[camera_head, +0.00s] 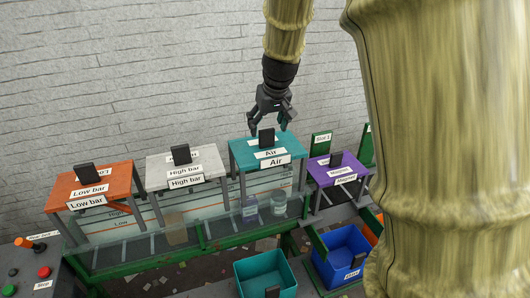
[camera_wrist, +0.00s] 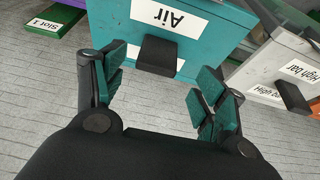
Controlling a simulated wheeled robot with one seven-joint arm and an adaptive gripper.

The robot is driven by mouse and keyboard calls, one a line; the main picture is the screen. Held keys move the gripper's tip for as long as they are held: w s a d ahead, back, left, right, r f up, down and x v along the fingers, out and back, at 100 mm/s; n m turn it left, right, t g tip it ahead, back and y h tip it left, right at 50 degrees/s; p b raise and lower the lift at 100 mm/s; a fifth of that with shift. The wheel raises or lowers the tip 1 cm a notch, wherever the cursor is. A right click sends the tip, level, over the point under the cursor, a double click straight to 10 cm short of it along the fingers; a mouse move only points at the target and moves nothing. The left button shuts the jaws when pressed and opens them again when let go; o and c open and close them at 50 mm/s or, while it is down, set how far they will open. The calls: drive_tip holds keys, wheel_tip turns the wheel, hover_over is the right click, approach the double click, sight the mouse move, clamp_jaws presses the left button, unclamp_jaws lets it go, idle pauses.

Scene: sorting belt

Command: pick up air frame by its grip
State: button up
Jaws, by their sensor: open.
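The teal air frame (camera_head: 240,151) stands over the sorting belt between the white and purple frames, with "Air" labels on its top and front. Its grip, a black block (camera_head: 267,136), stands up from the top. In the wrist view the air frame (camera_wrist: 215,25) fills the upper middle, and its black grip (camera_wrist: 156,56) lies ahead, between the lines of the two fingers. My gripper (camera_head: 271,122) is above the air frame, close to the grip. In the wrist view my gripper (camera_wrist: 160,92) is open and empty, its fingers apart with green pads.
The orange Low bar frame (camera_head: 118,178) and white High bar frame (camera_head: 208,162) stand left; the purple Magnet frame (camera_head: 322,173) stands right. Teal bin (camera_head: 248,272) and blue bin (camera_head: 334,243) sit in front. A button console (camera_head: 30,272) is at lower left.

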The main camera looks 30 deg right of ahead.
sight(266, 132)
drive_tip(key=shift+w+f, duration=0.15)
drive_tip(key=shift+s+d+p, duration=0.1)
drive_tip(key=shift+s+p, duration=0.1)
drive_tip(key=shift+p, duration=0.2)
drive_tip(key=shift+w+d+f, duration=0.1)
drive_tip(key=shift+f, duration=0.2)
drive_tip(key=w+f, duration=0.1)
drive_tip(key=w+f+p, duration=0.1)
drive_tip(key=f, duration=0.1)
drive_tip(key=shift+d+p, duration=0.3)
drive_tip(key=shift+f, duration=0.25)
drive_tip(key=shift+f, duration=0.1)
clamp_jaws()
